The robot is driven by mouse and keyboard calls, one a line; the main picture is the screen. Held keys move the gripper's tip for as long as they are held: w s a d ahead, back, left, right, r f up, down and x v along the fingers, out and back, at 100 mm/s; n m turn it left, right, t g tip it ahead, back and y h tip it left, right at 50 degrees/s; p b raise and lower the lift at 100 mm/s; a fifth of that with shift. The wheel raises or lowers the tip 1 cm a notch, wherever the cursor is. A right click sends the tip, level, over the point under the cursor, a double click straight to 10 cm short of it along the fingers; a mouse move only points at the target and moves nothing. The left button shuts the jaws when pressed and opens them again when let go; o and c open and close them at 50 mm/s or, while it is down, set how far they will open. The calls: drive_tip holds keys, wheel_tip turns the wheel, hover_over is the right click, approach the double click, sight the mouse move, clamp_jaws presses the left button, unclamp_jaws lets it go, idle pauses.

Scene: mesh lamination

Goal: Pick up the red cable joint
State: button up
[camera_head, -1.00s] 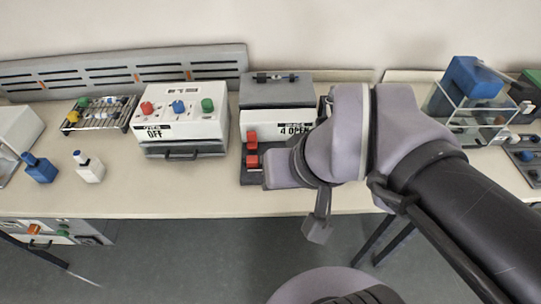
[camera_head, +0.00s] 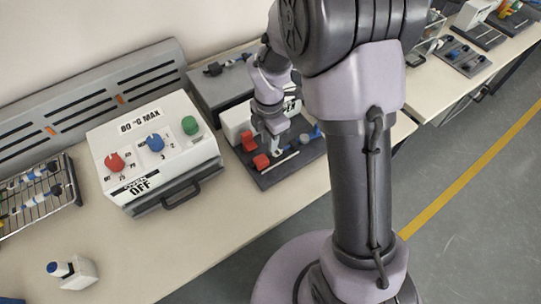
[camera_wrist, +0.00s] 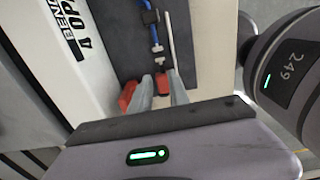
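I cannot tell which is the red cable joint. My gripper (camera_head: 275,150) points down over the mat, just right of them. In the wrist view my gripper (camera_wrist: 161,77) has its fingers apart. One red piece (camera_wrist: 162,83) shows between the fingers, and another red piece (camera_wrist: 127,95) is left of the left finger, partly hidden. Contact with either cannot be made out.
A white control box (camera_head: 155,150) with red, blue and green knobs stands left. A wire rack (camera_head: 40,200) and a white bottle (camera_head: 75,272) are farther left.

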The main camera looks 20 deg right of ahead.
sight(272, 155)
drive_tip(key=f+b, duration=0.1)
drive_tip(key=f, duration=0.1)
drive_tip(key=f+b, duration=0.1)
drive_tip(key=f, duration=0.1)
drive_tip(key=f+b, duration=0.1)
drive_tip(key=f, duration=0.1)
drive_tip(key=shift+d+f, duration=0.3)
drive_tip(key=shift+f, duration=0.05)
drive_tip(key=shift+s+r, duration=0.1)
drive_tip(key=shift+r, duration=0.05)
drive_tip(key=shift+c, duration=0.6)
clamp_jaws()
